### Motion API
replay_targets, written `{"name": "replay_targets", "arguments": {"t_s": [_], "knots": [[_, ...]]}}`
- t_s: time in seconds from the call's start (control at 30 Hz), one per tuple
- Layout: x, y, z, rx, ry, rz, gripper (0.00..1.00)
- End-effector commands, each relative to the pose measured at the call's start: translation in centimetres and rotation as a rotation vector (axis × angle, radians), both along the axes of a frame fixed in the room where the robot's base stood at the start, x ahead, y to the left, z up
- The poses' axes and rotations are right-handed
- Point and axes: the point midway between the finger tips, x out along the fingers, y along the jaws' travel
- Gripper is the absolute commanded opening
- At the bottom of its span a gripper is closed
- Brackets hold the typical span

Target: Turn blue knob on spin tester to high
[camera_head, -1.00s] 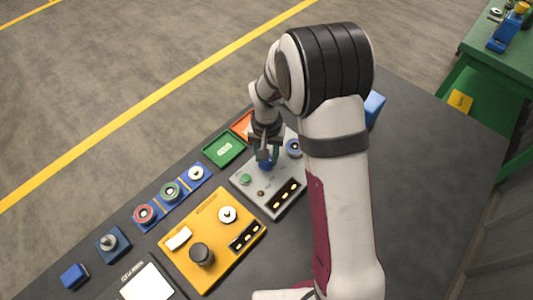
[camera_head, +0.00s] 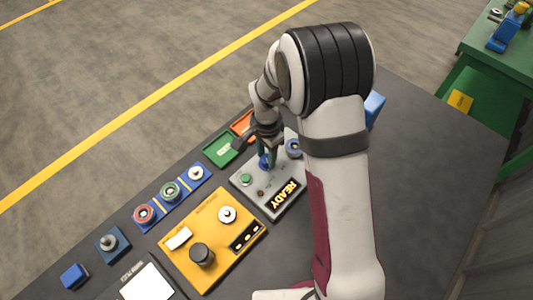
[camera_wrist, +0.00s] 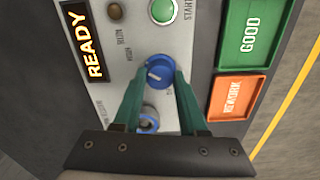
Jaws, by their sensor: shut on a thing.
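The spin tester (camera_head: 245,181) is a grey box on the dark table, and its display (camera_head: 286,194) reads READY. Its blue knob (camera_wrist: 159,72) has a white pointer line and shows between my green fingertips in the wrist view. My gripper (camera_head: 267,160) comes down from above and is shut on the blue knob. In the head view the knob (camera_head: 264,163) is partly hidden by the fingers. A green button (camera_wrist: 162,10) and a dark brown lamp (camera_wrist: 115,10) sit beside the knob. A blue-ringed part (camera_wrist: 148,122) sits on the tester under my gripper.
A green GOOD tray (camera_head: 223,149) and an orange REWORK tray (camera_head: 243,124) lie beside the tester. A yellow box (camera_head: 190,250) with a black knob stands at its left. A blue rack (camera_head: 183,189) holds several ringed rotors. The table's right part is clear.

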Motion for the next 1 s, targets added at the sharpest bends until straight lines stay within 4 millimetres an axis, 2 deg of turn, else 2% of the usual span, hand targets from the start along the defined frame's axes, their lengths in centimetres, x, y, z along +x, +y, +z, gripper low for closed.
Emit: {"name": "replay_targets", "arguments": {"t_s": [0.6, 0.63, 0.7, 0.77, 0.8, 1.0], "knots": [[0.14, -0.05, 0.1, 0.0, -0.004, -0.036, 0.0], [0.14, -0.05, 0.1, 0.0, -0.004, -0.036, 0.47], [0.12, -0.04, 0.09, 0.0, -0.004, -0.036, 0.59], [0.09, -0.04, 0.07, 0.0, -0.003, -0.036, 0.7], [0.09, -0.03, 0.06, 0.0, -0.002, -0.036, 0.71], [0.05, -0.03, 0.03, 0.0, -0.001, -0.035, 0.71]]}}
